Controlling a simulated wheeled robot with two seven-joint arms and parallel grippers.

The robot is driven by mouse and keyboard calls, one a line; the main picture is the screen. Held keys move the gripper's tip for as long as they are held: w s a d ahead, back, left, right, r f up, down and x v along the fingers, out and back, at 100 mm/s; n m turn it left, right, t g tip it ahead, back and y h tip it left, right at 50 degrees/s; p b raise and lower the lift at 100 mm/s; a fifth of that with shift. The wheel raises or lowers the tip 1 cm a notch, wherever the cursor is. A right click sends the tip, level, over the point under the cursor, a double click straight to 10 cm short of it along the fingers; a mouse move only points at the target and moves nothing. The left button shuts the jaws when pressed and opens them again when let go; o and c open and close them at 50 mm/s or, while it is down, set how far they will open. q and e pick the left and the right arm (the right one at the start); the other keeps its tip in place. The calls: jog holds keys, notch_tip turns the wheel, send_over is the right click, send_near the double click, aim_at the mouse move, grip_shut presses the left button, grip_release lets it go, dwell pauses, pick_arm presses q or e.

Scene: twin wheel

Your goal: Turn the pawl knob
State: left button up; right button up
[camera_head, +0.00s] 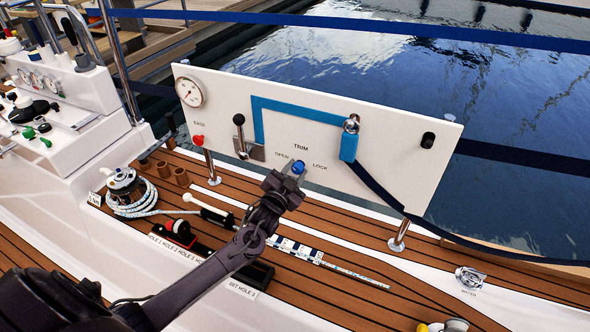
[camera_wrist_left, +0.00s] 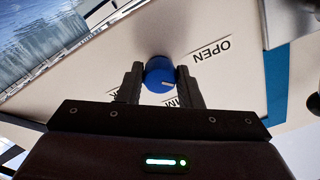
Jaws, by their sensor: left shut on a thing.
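The pawl knob is a small blue round knob (camera_head: 298,167) on the white panel, below the word TRIM and between the labels OPEN and LOCK. In the left wrist view the blue knob (camera_wrist_left: 160,73) sits between the two dark fingers, with a pale pointer mark on its face. My left gripper (camera_head: 293,171) reaches up to the panel and is shut on the knob. It also shows in the left wrist view (camera_wrist_left: 160,82), a finger on each side of the knob. The LOCK label is not readable in the wrist view. My right gripper is not in view.
The white panel (camera_head: 400,160) also carries a gauge (camera_head: 189,92), a red knob (camera_head: 198,140), a black-knobbed lever (camera_head: 239,121) and a blue padlock-like piece (camera_head: 349,146). A rope-wound winch (camera_head: 124,186) stands on the deck at left. Water lies behind.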

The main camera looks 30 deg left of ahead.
pick_arm(q)
jog(key=m+p, duration=0.1)
jog(key=m, duration=0.3)
jog(key=shift+m, duration=0.3)
jog(key=m, duration=0.3)
jog(key=shift+p, duration=0.4)
jog(key=shift+m, duration=0.5)
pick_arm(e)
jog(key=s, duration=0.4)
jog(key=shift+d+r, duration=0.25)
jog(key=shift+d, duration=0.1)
pick_arm(q)
jog(key=shift+m, duration=0.3)
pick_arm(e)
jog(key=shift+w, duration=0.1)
pick_arm(q)
jog(key=o, duration=1)
jog(key=shift+s, duration=0.1)
